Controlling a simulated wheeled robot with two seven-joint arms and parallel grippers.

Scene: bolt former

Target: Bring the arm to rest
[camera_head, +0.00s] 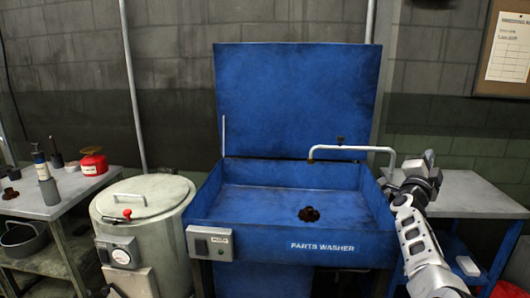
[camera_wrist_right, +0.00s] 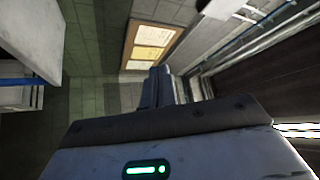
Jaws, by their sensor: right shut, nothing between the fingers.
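My right arm (camera_head: 418,243) reaches up from the lower right of the head view. Its gripper (camera_head: 428,163) is beside the right edge of the blue parts washer, in front of a grey table; its fingertips are hard to make out there. In the right wrist view the two dark fingers (camera_wrist_right: 158,88) are together and hold nothing. They point toward a wall with a framed notice board. My left gripper is not in view.
A bent pipe spout (camera_head: 350,149) is close left of my right gripper. A grey drum (camera_head: 145,225) and a bench (camera_head: 75,187) stand left. The right table (camera_head: 475,195) looks mostly bare.

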